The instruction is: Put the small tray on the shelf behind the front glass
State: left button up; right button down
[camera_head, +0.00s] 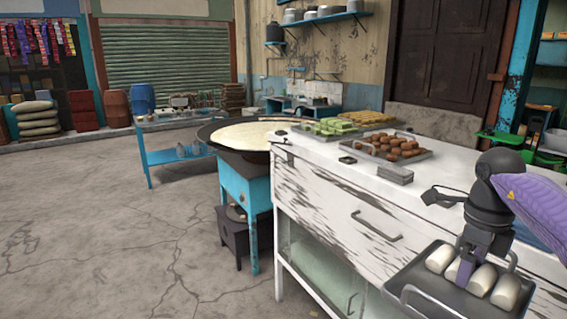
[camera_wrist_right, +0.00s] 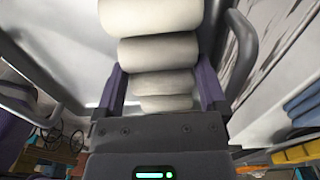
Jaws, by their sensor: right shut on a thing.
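The small tray (camera_head: 420,276) is dark metal with a loop handle at each end and carries several white rolls (camera_head: 439,258). It is in the air at the lower right in the head view, in front of the white counter. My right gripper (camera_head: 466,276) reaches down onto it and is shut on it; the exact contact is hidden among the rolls. In the right wrist view the rolls (camera_wrist_right: 158,52) show between the purple fingers. The front glass (camera_head: 322,268) is low in the counter front, with the shelf (camera_head: 312,262) dimly visible behind it. My left gripper is out of view.
The white counter (camera_head: 345,210) has a drawer with a handle above the glass. On its top are a tray of brown pieces (camera_head: 392,145), green pieces (camera_head: 332,127) and yellow ones. A round griddle (camera_head: 245,135) stands to the left. The floor at left is clear.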

aim_at(435, 283)
jog(key=a+n, duration=0.4)
jog(key=n, duration=0.1)
jog(key=a+n, duration=0.2)
jog(key=n, duration=0.1)
jog(key=shift+f, duration=0.4)
jog(key=a+n, duration=0.1)
jog(key=n, duration=0.1)
jog(key=s+a+f+n, duration=0.1)
jog(key=a+n, duration=0.2)
jog(key=n, duration=0.1)
jog(key=shift+s+a+f, duration=0.15)
jog(key=shift+a+f, duration=0.05)
jog(key=shift+a, duration=0.2)
jog(key=s+a+f+n, duration=0.3)
jog(key=s+a+n, duration=0.5)
jog(key=n, duration=0.7)
jog(key=shift+s+a+f+t, duration=0.2)
jog(key=shift+s+a+t, duration=0.1)
jog(key=shift+a, duration=0.6)
